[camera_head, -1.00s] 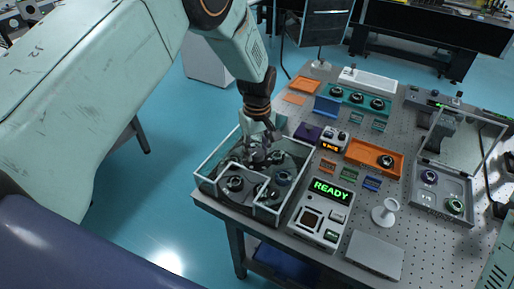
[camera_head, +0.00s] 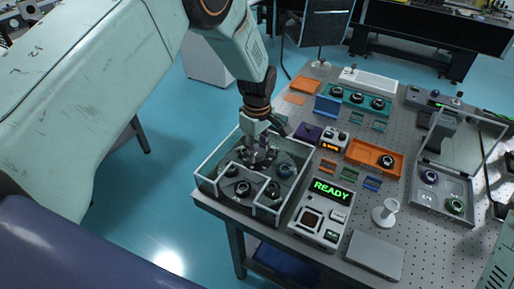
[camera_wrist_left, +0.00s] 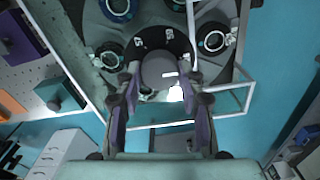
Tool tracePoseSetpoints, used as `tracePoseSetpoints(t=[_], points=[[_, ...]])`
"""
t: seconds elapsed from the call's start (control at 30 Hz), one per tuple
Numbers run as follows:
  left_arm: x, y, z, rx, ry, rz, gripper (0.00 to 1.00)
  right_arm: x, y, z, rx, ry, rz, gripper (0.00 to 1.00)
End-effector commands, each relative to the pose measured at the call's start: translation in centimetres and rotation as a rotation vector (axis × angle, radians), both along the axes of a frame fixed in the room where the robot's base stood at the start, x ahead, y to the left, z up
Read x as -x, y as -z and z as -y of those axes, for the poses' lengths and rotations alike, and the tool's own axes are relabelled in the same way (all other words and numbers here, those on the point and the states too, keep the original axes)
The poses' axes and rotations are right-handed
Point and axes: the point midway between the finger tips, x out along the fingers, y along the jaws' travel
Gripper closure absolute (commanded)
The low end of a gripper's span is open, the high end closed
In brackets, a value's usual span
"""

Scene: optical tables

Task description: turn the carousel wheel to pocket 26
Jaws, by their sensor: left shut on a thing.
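The carousel wheel (camera_head: 258,178) is a dark round wheel inside a clear-walled enclosure (camera_head: 207,181) at the table's near left corner. It carries several ring-shaped parts in its pockets, one at its front left (camera_head: 243,188). My left gripper (camera_head: 260,152) reaches down into the enclosure from above. In the left wrist view, its two fingers are closed around a round grey hub knob (camera_wrist_left: 158,70) at the wheel's centre. White marks show on the dark disc beside the knob, too small to read surely. My right gripper is out of view.
A console (camera_head: 322,215) with a green READY display stands just right of the enclosure. The enclosure walls surround the wheel closely.

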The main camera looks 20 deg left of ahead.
Motion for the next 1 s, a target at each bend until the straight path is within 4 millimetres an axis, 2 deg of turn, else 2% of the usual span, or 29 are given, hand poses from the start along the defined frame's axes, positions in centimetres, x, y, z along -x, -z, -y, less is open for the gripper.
tracePoseSetpoints(t=[0.53,0.57,0.8,1.0], points=[[0.38,0.29,0.07,0.001,-0.012,-0.011,1.00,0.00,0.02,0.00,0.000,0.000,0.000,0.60],[0.38,0.29,0.07,0.001,-0.012,-0.011,0.60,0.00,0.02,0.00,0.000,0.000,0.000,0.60],[0.20,0.16,0.04,0.000,-0.011,-0.005,0.40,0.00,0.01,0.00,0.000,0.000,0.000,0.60],[0.10,0.08,0.02,0.000,-0.011,-0.003,0.39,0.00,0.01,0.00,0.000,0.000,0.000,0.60]])
